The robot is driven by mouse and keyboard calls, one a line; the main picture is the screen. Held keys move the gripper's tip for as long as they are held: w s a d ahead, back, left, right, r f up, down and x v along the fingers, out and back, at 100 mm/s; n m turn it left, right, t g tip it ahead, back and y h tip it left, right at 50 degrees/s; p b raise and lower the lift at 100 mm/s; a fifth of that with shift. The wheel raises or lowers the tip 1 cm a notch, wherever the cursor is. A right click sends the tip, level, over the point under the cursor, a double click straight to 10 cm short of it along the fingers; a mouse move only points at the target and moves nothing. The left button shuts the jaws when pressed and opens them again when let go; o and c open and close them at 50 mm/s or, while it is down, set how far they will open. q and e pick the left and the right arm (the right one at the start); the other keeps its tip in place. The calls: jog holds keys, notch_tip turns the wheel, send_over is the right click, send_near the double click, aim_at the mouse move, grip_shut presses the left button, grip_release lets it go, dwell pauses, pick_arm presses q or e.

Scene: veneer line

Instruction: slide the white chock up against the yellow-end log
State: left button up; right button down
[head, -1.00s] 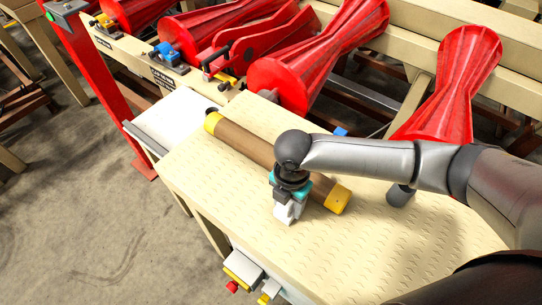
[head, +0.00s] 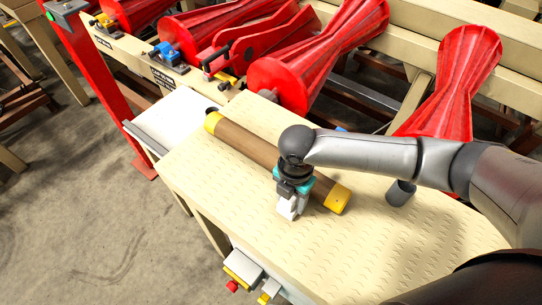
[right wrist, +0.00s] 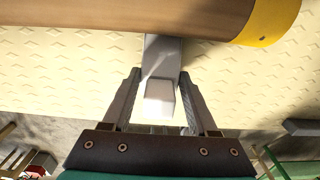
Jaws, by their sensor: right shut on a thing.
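The log (head: 250,145) is brown with yellow ends and lies diagonally on the cream table. Its near yellow end (head: 337,198) is at the lower right in the head view and at the top right in the right wrist view (right wrist: 270,20). The white chock (right wrist: 160,90) is between the fingers of my right gripper (right wrist: 160,75), which is shut on it. In the head view the chock (head: 287,209) sits on the near side of the log, left of the near yellow end. In the wrist view its far end reaches the log's edge; contact there is hard to tell. My left gripper is not in view.
Red ribbed rollers (head: 285,80) stand behind the table. A white panel (head: 175,120) adjoins its left side. Control buttons (head: 232,286) are at the front edge.

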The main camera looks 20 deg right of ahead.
jog(key=shift+w+d, duration=0.25)
jog(key=shift+d, duration=0.15)
jog(key=shift+f+p, duration=0.1)
jog(key=shift+p, duration=0.4)
dwell(0.7)
jog(key=shift+c, duration=0.5)
grip_release()
notch_tip(320, 180, up, 15)
dwell(0.4)
